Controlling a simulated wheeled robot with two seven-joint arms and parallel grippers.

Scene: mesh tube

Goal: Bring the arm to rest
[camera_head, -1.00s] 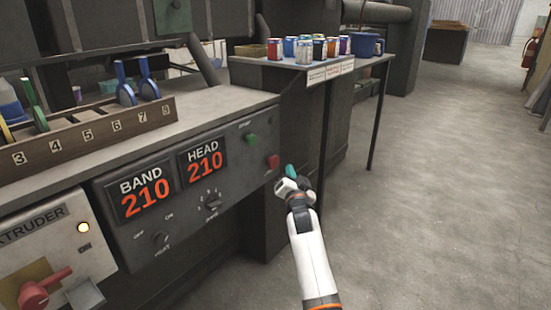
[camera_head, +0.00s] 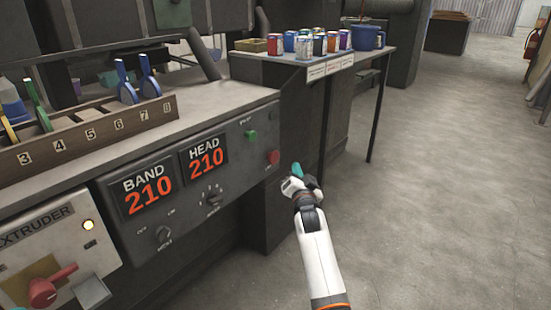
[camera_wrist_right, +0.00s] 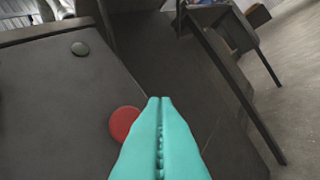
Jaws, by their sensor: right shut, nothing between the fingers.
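My right gripper (camera_head: 296,171) has teal fingers and is in front of the machine's control panel, to the right of and a little below the red button (camera_head: 272,157). In the right wrist view its fingers (camera_wrist_right: 161,100) are pressed together, with nothing between them. The red button (camera_wrist_right: 123,122) shows there just left of the fingertips, partly hidden behind them. My white right arm reaches up from the bottom of the head view. My left gripper does not show in either view.
The panel has a green button (camera_head: 251,135), a knob (camera_head: 212,198) and displays reading 210. A numbered rack (camera_head: 85,135) with clamps sits at left. The floor at right is clear.

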